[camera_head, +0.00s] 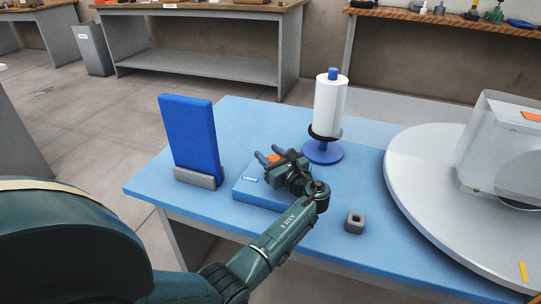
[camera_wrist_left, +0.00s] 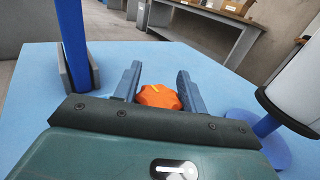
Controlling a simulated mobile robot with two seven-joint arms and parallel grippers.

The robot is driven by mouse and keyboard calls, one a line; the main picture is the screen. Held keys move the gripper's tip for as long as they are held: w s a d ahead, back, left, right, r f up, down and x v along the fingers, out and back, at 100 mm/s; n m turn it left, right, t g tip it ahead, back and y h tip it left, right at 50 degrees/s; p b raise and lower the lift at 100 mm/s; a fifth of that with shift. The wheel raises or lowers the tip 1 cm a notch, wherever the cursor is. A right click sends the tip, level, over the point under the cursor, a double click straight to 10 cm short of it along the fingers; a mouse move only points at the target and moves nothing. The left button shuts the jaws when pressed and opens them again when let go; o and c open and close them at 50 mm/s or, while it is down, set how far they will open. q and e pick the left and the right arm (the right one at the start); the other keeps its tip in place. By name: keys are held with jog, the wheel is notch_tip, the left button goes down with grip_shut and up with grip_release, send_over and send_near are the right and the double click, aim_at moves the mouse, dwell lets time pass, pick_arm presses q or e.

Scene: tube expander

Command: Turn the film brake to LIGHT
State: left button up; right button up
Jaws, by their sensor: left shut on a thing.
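The film brake is a low blue box (camera_head: 246,192) with a white-on-blue LIGHT label (camera_head: 250,179) on its near left side. Its orange knob (camera_head: 274,157) is mostly hidden behind my left gripper (camera_head: 269,157) in the head view. In the left wrist view the orange knob (camera_wrist_left: 160,98) sits between the two blue fingers of my left gripper (camera_wrist_left: 158,73), which is shut on it. A short yellow mark shows on top of the knob, slanting slightly. Any other label on the box is hidden by my arm. My right gripper is not in view.
On the blue table (camera_head: 140,188), a blue panel (camera_head: 189,136) stands upright in a grey holder at left. A white roll (camera_head: 330,106) stands on a blue spindle behind the brake.

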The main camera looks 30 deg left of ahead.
pick_arm(q)
jog(key=o, duration=1)
jog(key=shift+c, duration=0.2)
